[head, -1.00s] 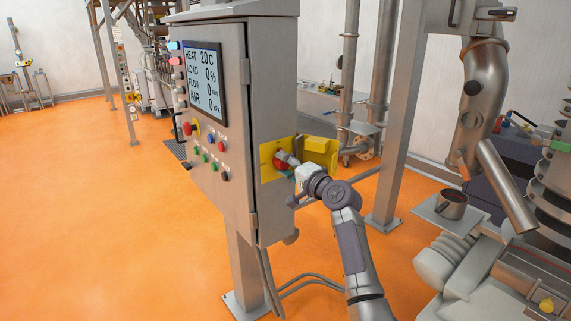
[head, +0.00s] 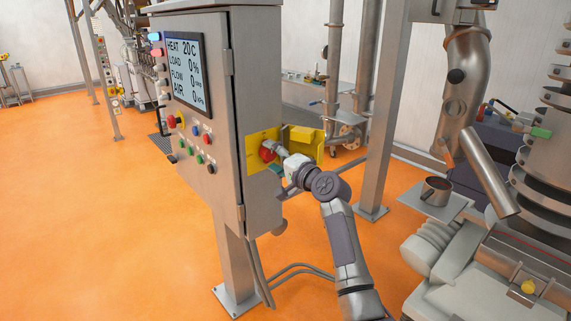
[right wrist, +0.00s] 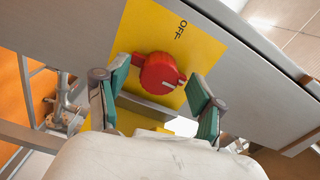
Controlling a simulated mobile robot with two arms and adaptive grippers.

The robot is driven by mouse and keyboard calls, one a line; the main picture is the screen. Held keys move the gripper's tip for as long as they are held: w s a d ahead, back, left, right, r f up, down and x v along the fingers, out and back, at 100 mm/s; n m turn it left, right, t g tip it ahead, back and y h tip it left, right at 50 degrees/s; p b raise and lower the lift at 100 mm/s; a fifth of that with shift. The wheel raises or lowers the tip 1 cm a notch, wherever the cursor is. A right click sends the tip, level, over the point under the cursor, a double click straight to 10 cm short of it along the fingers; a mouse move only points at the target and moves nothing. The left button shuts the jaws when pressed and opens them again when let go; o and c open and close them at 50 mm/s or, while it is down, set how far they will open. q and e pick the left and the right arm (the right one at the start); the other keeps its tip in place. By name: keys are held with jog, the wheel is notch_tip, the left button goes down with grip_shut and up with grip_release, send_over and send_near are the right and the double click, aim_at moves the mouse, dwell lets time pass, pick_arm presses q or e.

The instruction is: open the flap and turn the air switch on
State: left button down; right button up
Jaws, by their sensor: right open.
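The air switch is a red round knob (head: 267,154) on a yellow plate on the side of the grey control cabinet. In the right wrist view the red knob (right wrist: 160,73) sits below the word OFF on the yellow plate (right wrist: 186,52). The yellow flap (head: 304,138) stands open, swung out to the right of the plate. My right gripper (right wrist: 158,72) is open, with one green-padded finger on each side of the knob; I cannot tell whether they touch it. In the head view my right gripper (head: 277,153) partly hides the knob. My left gripper is not in view.
The cabinet (head: 263,90) carries a display (head: 187,72) and several buttons on its front. A steel post (head: 383,120) stands to the right of my right arm. A machine with a small pot (head: 436,191) is at the right. Open orange floor lies at the left.

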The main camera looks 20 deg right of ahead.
jog(key=v, duration=1.1)
notch_tip(320, 180, down, 29)
jog(key=n+g+h+b, duration=0.1)
jog(key=g+h+b, duration=0.2)
jog(key=g+b, duration=0.1)
jog(key=s+f+n+g+b, duration=0.1)
jog(key=s+f, duration=0.3)
jog(key=f, duration=0.4)
jog(key=s+a+f+n+g+h+b, duration=0.15)
jog(key=s+f, duration=0.25)
jog(key=f, duration=0.4)
jog(key=s+f+n+g, duration=0.1)
jog(key=s+f+g, duration=0.15)
jog(key=f, duration=0.55)
jog(key=s+f+n+g+b, duration=0.2)
jog(key=s+f+n, duration=0.1)
jog(key=s+f, duration=1.1)
jog(key=s+f+n+g+b, duration=0.1)
jog(key=s+f+n, duration=0.1)
jog(key=s+f, duration=0.4)
jog(key=s+a+f+n+g+h+b, duration=0.1)
jog(key=s+f, duration=0.5)
jog(key=s, duration=1.1)
jog(key=s+f+n+g+b, duration=0.2)
jog(key=s+f, duration=0.4)
jog(key=s, duration=0.5)
jog(key=shift+s+a+f+n+g+h, duration=0.3)
jog(key=shift+n+g, duration=0.2)
jog(key=shift+n, duration=0.55)
